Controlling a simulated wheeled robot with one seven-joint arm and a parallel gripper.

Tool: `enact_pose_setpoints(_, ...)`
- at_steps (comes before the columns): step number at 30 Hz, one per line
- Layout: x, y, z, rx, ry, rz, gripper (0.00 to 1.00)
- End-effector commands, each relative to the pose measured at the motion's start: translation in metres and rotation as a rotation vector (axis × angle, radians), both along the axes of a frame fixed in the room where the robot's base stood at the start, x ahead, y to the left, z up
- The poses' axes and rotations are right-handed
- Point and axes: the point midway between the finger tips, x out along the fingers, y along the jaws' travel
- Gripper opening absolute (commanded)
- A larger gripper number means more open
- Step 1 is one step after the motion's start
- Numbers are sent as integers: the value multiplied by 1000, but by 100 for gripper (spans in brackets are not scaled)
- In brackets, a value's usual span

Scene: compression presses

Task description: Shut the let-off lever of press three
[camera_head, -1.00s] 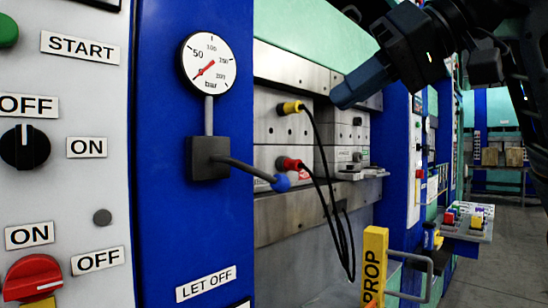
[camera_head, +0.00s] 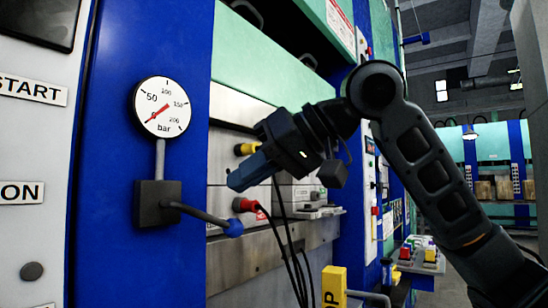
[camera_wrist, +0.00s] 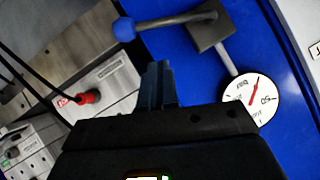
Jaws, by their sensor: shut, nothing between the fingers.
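The let-off lever (camera_head: 200,216) is a dark rod with a blue ball knob (camera_head: 234,228), coming from a dark valve block (camera_head: 155,204) on the blue press column. The rod points right and slightly down. A round gauge (camera_head: 161,107) sits above the block, its red needle at the low end. My gripper (camera_head: 233,184) is shut and empty, above the knob in the head view and apart from it in the picture. In the wrist view the shut fingers (camera_wrist: 158,85) point toward the lever (camera_wrist: 176,20), with its blue knob (camera_wrist: 124,29) beyond the tips to the upper left.
A yellow prop (camera_head: 334,287) stands at lower right. A grey control panel (camera_head: 32,150) is at left.

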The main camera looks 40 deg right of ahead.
Motion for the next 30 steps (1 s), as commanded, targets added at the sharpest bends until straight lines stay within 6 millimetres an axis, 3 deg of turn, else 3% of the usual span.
enact_pose_setpoints(3, 1, 8, -18, -1, 1, 1, 0)
enact_pose_setpoints(9, 3, 15, -34, 0, 0, 0, 0)
enact_pose_setpoints(23, 3, 17, -37, 2, 1, 0, 0)
enact_pose_setpoints(30, 13, 17, -40, 50, 18, 1, 0)
